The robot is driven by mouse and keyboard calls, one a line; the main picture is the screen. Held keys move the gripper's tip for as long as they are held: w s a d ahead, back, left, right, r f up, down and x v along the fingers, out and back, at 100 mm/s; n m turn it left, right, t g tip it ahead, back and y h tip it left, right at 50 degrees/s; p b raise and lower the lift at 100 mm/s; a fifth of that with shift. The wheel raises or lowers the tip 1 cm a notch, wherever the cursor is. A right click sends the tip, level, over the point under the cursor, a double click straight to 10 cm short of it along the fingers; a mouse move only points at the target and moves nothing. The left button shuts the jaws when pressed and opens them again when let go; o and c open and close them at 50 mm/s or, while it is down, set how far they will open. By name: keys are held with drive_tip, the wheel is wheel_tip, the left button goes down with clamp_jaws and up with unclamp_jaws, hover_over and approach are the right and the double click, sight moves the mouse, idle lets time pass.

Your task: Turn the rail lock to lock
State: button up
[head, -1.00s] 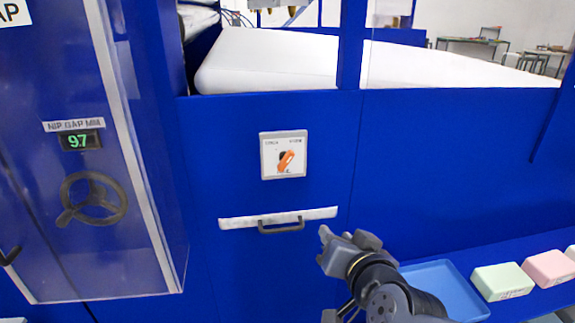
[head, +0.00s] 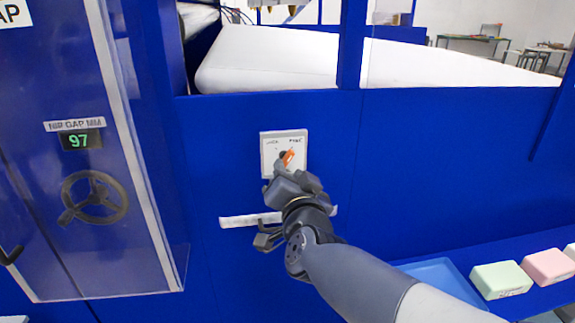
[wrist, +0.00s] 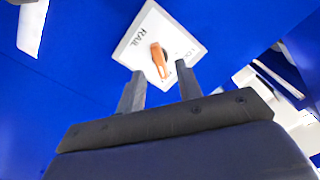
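The rail lock is an orange handle (head: 288,157) on a dark round base, on a white square plate (head: 298,139) fixed to the blue panel. In the head view the handle leans, upper end to the right, and its lower part is partly hidden by my gripper (head: 281,167). In the wrist view the orange handle (wrist: 158,60) stands just beyond and between the two fingertips of my gripper (wrist: 160,72). The fingers are apart with nothing between them. Whether a fingertip touches the handle cannot be told. The plate (wrist: 137,42) shows part of a "RAIL" label.
A clear guard covers the handwheel (head: 93,197) and the "97" gap display (head: 80,140) at left. A blue tray (head: 440,275) and foam blocks (head: 502,279) sit at lower right.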

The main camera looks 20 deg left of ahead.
sight(286, 163)
drive_tip(key=shift+x, duration=1.6)
drive_tip(key=shift+c, duration=0.3)
clamp_jaws()
